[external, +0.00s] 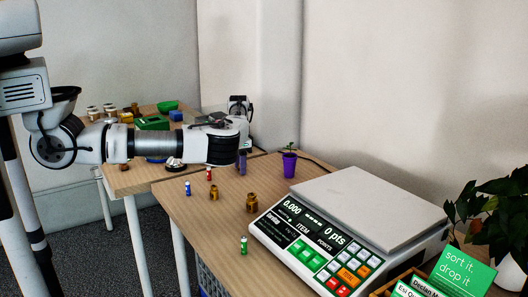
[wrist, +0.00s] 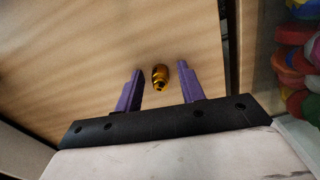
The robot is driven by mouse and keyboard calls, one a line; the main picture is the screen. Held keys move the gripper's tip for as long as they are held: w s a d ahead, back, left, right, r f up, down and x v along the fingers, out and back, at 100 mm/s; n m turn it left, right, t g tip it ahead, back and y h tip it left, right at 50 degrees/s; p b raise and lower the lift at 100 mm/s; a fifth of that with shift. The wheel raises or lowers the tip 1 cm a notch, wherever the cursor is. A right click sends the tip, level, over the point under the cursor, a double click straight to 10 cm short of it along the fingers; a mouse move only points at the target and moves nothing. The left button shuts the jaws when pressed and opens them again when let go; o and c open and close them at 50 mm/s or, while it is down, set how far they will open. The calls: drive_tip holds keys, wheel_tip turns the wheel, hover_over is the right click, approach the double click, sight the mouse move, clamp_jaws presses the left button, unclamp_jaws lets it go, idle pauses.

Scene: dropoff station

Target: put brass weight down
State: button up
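Two brass weights stand upright on the wooden table in the external view: a larger one (external: 252,203) left of the scale and a smaller one (external: 213,192) farther left. My gripper (external: 242,170) points down above the table behind them, its purple fingers partly hidden by the wrist. In the wrist view my gripper (wrist: 160,67) is open, with clear gaps between both fingers and a brass weight (wrist: 160,78) seen between them. I cannot tell which of the two weights this is. It appears to rest on the table, not gripped.
A white scale (external: 355,205) reading 0.000 fills the table's right. Small red (external: 209,174), blue (external: 188,188) and green (external: 244,245) items stand nearby, with a purple plant pot (external: 289,164) behind. Coloured objects (wrist: 297,60) lie beyond the table edge in the wrist view.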

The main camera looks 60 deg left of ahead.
wheel_tip(320, 180, up, 12)
drive_tip(key=b, duration=0.1)
drive_tip(key=shift+r+b, duration=0.15)
drive_tip(key=shift+b, duration=0.2)
idle(1.9)
drive_tip(key=shift+o, duration=1)
